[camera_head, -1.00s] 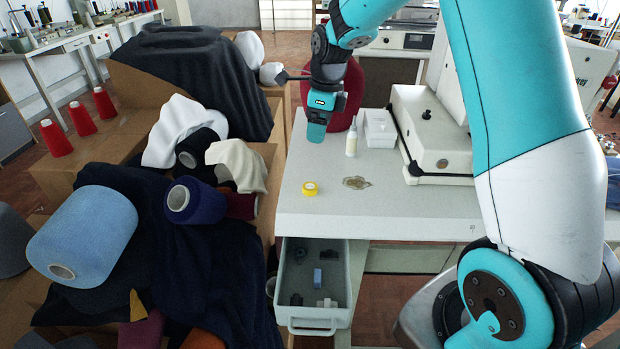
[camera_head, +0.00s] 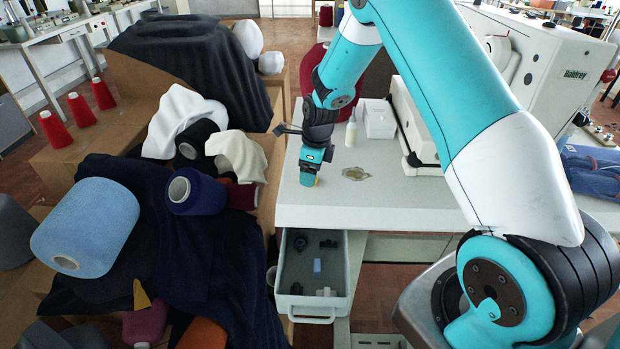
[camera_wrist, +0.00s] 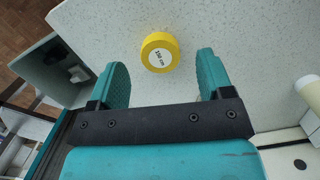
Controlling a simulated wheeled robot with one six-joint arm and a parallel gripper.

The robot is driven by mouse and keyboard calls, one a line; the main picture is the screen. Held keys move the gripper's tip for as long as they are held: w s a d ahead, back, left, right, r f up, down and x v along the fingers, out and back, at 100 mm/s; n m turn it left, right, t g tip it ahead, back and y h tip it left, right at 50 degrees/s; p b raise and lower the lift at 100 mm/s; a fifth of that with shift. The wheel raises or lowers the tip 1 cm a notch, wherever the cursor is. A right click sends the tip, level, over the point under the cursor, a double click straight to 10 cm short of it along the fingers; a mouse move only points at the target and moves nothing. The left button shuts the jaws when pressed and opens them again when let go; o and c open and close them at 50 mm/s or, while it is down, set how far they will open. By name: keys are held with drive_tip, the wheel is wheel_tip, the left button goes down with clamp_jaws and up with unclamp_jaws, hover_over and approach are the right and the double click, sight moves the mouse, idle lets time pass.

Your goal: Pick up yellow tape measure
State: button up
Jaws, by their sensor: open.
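The yellow tape measure (camera_wrist: 160,53) is a small round disc with a white label, lying on the pale tabletop (camera_wrist: 270,60). In the wrist view it sits ahead of and between my two teal fingers. My gripper (camera_wrist: 162,72) is open, and neither finger touches the tape measure there. In the head view my gripper (camera_head: 309,178) points down over the left part of the table. It covers most of the tape measure, and only a bit of yellow (camera_head: 316,181) shows beside the fingertips.
A tan coil (camera_head: 355,173) lies to the right on the table. A white bottle (camera_head: 351,133) and a white box (camera_head: 378,120) stand behind. An open grey drawer (camera_head: 318,312) with small parts hangs below the front edge. Cloth and yarn cones (camera_head: 85,228) crowd the left.

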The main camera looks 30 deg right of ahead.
wheel_tip(320, 180, down, 2)
drive_tip(key=shift+w+a+f, duration=0.1)
drive_tip(key=shift+c, duration=0.2)
drive_tip(key=c, duration=1)
drive_tip(key=shift+o, duration=0.2)
